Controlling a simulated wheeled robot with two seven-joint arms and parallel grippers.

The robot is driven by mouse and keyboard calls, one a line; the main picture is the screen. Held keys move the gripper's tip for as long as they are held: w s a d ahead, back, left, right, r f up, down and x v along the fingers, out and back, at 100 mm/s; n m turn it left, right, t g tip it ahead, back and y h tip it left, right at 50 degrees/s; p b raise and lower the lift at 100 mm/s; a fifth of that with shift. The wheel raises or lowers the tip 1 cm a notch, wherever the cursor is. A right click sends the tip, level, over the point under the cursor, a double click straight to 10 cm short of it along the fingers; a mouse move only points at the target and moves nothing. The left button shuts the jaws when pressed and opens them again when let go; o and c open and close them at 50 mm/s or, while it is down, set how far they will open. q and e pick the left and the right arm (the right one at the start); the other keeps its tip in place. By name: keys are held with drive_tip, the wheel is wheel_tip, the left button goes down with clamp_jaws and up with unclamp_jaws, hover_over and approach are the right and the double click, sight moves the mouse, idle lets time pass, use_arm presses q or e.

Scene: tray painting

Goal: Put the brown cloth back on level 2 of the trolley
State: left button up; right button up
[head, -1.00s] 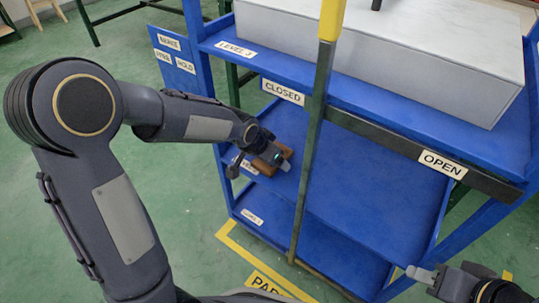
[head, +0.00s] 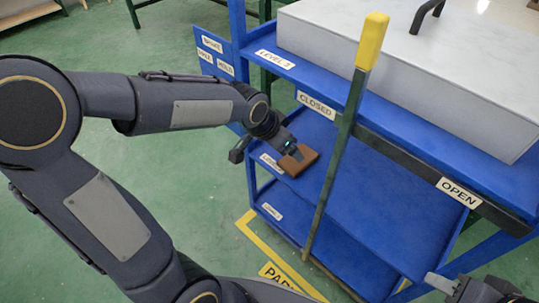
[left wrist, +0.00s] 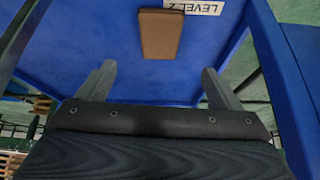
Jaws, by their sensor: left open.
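The brown cloth (head: 306,157), a small folded block, lies flat on the blue level 2 shelf (head: 345,190) of the trolley, near its left edge. In the left wrist view the cloth (left wrist: 160,33) is beside the LEVEL 2 label (left wrist: 193,7), beyond the fingertips and apart from them. My left gripper (head: 284,148) is at the cloth's upper left in the head view and hides part of it. In the left wrist view its fingers (left wrist: 158,85) are spread with nothing between them. My right gripper (head: 440,284) is at the lower right, partly cut off; its opening is unclear.
An upright bar with a yellow top (head: 372,40) stands in front of the shelves, beside a dark rail with CLOSED and OPEN labels (head: 459,192). A large grey box (head: 400,75) sits on level 3 above. The level 2 shelf is bare right of the cloth.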

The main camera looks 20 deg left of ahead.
use_arm(q)
drive_tip(key=s+a+r+n, duration=0.1)
drive_tip(key=s+n, duration=0.1)
drive_tip(key=s, duration=0.5)
drive_tip(key=s+a+r+n+h, duration=0.1)
drive_tip(key=s+n, duration=0.1)
drive_tip(key=s, duration=0.5)
drive_tip(key=s+r+n, duration=0.1)
drive_tip(key=s+n, duration=0.1)
drive_tip(key=s, duration=0.5)
drive_tip(key=shift+a+n, duration=0.4)
drive_tip(key=shift+s, duration=0.1)
